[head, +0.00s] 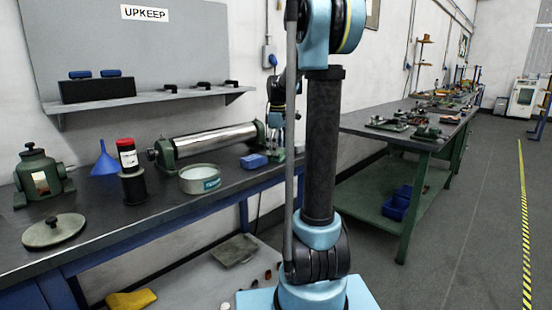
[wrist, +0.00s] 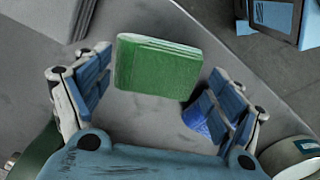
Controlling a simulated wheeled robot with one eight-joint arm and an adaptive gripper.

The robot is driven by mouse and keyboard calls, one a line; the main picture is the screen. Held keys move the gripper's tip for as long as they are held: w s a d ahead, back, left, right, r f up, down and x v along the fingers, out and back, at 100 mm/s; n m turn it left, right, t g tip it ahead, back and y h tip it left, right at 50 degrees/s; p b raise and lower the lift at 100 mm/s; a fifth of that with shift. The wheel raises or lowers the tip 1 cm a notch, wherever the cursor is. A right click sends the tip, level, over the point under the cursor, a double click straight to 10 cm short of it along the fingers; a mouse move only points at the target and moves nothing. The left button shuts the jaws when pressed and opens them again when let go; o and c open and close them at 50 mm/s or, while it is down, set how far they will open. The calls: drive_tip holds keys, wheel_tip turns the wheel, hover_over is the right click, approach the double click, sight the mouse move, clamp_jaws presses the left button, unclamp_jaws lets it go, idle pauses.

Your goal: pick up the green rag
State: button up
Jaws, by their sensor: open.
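The green rag (wrist: 157,68) shows in the wrist view as a folded, layered block lying on the grey bench top. My gripper (wrist: 160,78) is open. Its two blue-padded fingers stand left and right of the rag in the picture, with no visible contact; the height gap is hard to tell. In the head view my arm's column hides much of the gripper, and I cannot make out the rag there.
A blue block (head: 253,161) lies on the dark bench (head: 100,222); a blue thing (wrist: 205,116) sits beside the right finger in the wrist view. A round tin (head: 200,179) and a roller machine (head: 210,142) stand nearby. A shelf (head: 150,98) hangs above.

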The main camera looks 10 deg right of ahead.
drive_tip(key=shift+f, duration=1.05)
drive_tip(key=c, duration=0.9)
wheel_tip(320, 180, up, 10)
drive_tip(key=shift+r, duration=0.1)
